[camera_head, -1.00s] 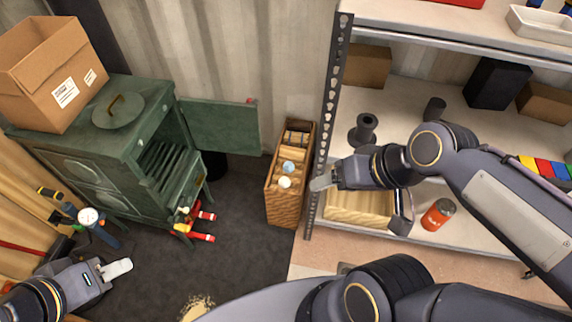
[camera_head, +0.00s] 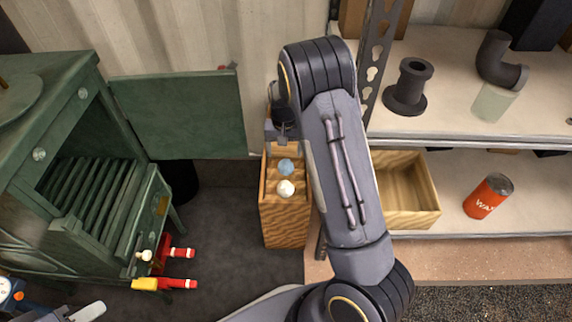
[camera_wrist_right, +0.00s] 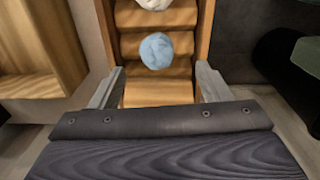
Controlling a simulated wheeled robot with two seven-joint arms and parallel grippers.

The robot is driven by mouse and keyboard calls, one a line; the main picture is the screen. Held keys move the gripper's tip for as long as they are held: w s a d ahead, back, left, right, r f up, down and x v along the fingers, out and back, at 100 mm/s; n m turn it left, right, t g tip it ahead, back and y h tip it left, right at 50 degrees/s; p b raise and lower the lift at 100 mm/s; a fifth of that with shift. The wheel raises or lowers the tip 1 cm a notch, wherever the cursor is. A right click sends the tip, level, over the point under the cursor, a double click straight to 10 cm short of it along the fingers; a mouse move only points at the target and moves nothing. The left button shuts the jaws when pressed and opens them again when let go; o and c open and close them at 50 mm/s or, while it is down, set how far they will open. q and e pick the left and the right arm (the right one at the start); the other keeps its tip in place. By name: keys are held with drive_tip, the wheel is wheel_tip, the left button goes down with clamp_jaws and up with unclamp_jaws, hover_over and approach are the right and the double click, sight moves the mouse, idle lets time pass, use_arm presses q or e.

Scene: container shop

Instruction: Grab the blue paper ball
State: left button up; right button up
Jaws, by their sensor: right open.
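The blue paper ball (camera_head: 286,167) lies in a narrow wooden box (camera_head: 285,222), beside a white paper ball (camera_head: 286,188). In the right wrist view the blue ball (camera_wrist_right: 157,50) rests on a ridged wooden surface inside the box, ahead of my fingertips and between their lines. My right gripper (camera_head: 280,133) is above the far part of the box; its fingers (camera_wrist_right: 160,84) are spread with nothing between them. The white ball (camera_wrist_right: 154,3) is cut by the top edge of that view.
A green cabinet (camera_head: 75,210) with an open door (camera_head: 180,115) stands left of the box. Right of it are metal shelves with a dark pipe fitting (camera_head: 408,88), a wooden crate (camera_head: 425,200) and an orange can (camera_head: 488,196). My right arm passes close to the shelf post.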

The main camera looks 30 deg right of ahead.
sight(286, 162)
wheel_tip(286, 162, down, 2)
drive_tip(key=shift+w+d+f+b, duration=0.1)
drive_tip(key=shift+w+f+b, duration=0.1)
drive_tip(key=shift+b, duration=0.15)
drive_tip(key=f+b, duration=0.1)
drive_tip(key=f, duration=0.1)
drive_tip(key=f+b, duration=0.2)
drive_tip(key=f, duration=0.1)
drive_tip(key=shift+d+f, duration=0.3)
drive_tip(key=shift+f, duration=0.05)
drive_tip(key=shift+c, duration=0.3)
drive_tip(key=c, duration=1)
